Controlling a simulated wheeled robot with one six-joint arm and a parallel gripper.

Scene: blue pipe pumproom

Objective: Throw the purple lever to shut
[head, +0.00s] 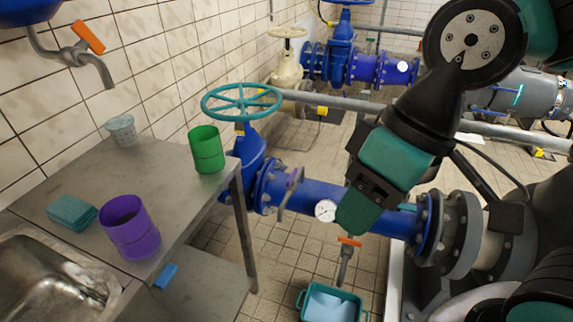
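The purple lever (292,181) is a small, thin handle on the blue pipe (313,195), close to the flange at the pipe's left end. It stands tilted against the pipe's near side. My gripper (355,218) hangs in front of the same pipe, to the right of the lever and apart from it. Its teal end points down and slightly left, over the pipe by a round white gauge (325,210). I cannot tell from this view whether its fingers are open or shut, and nothing is seen held in it.
A steel table (190,205) at left bears a green cup (207,150), a purple cup (129,228) and teal cloths (71,212). A teal handwheel (241,102) rises above the lever. An orange-handled tap (348,243) hangs under the pipe above a teal bin (331,304).

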